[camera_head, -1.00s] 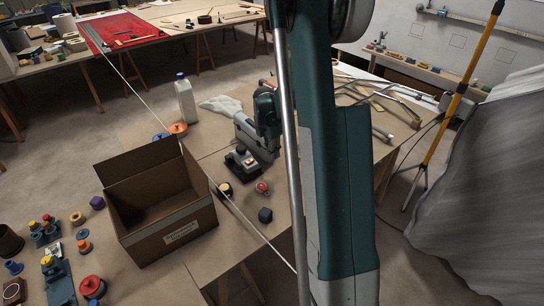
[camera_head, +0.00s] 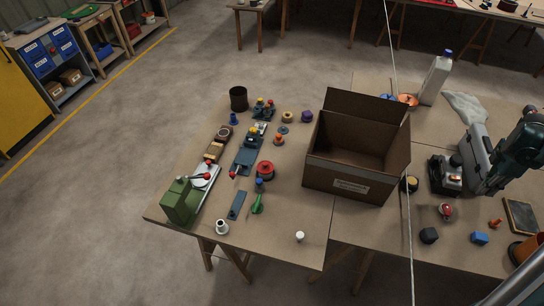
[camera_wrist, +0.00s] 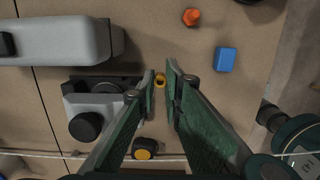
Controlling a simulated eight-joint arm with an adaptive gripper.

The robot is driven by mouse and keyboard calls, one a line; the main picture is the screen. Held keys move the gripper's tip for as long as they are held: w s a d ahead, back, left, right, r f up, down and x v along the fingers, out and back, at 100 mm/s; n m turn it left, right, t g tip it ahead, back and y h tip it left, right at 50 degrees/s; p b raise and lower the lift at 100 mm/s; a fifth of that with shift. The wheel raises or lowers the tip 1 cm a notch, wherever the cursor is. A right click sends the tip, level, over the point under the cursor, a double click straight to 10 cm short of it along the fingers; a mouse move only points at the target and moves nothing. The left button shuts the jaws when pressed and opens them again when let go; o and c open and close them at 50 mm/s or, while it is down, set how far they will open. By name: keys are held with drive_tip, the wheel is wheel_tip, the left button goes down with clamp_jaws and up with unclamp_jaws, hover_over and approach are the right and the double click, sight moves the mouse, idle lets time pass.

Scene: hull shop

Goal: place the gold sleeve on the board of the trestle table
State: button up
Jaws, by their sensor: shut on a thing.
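My gripper (camera_wrist: 160,85) is shut on the gold sleeve (camera_wrist: 160,80), a small yellow ring between its fingertips in the wrist view. Brown tabletop shows around them; I cannot tell how high they are. In the head view my gripper (camera_head: 484,185) is at the right, by a grey machine; the sleeve cannot be made out there. A brown trestle table (camera_head: 290,225) fills the middle, its trestle legs showing below the front edge. Other trestle tables stand at the back, and I cannot tell from the pictures which one is meant.
An open cardboard box (camera_head: 345,185) stands on the table. Near my gripper are the grey machine (camera_wrist: 55,42), a black-knobbed device (camera_wrist: 95,108), a blue block (camera_wrist: 225,60) and an orange piece (camera_wrist: 190,17). A thin cord crosses the table. The front middle is mostly clear, beside a white-topped piece (camera_head: 299,237).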

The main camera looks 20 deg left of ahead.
wheel_tip(320, 180, up, 26)
drive_tip(key=w+a+n, duration=0.2)
drive_tip(key=a+n, duration=0.1)
drive_tip(key=a, duration=1.3)
drive_tip(key=w+a+n+t+b, duration=0.1)
drive_tip(key=w+a+n, duration=0.2)
drive_tip(key=a, duration=1.2)
drive_tip(key=w+a+n, duration=0.2)
drive_tip(key=a, duration=1.4)
drive_tip(key=s+a+n, duration=0.3)
drive_tip(key=s+a, duration=0.4)
drive_tip(key=a, duration=0.9)
drive_tip(key=s+a+n+y, duration=0.1)
drive_tip(key=s+a+n, duration=0.3)
drive_tip(key=a, duration=1.3)
drive_tip(key=s+b, duration=0.1)
drive_tip(key=s, duration=0.3)
drive_tip(key=shift+a, duration=0.3)
drive_tip(key=s+a+n, duration=0.1)
drive_tip(key=s+a, duration=0.3)
drive_tip(key=s+a+n, duration=0.1)
drive_tip(key=s+a, duration=0.3)
drive_tip(key=shift+a+f+n, duration=0.1)
drive_tip(key=shift+a+n, duration=0.2)
drive_tip(key=shift+c, duration=0.2)
wheel_tip(320, 180, down, 26)
drive_tip(key=shift+s+a, duration=0.15)
drive_tip(key=shift+f, duration=0.1)
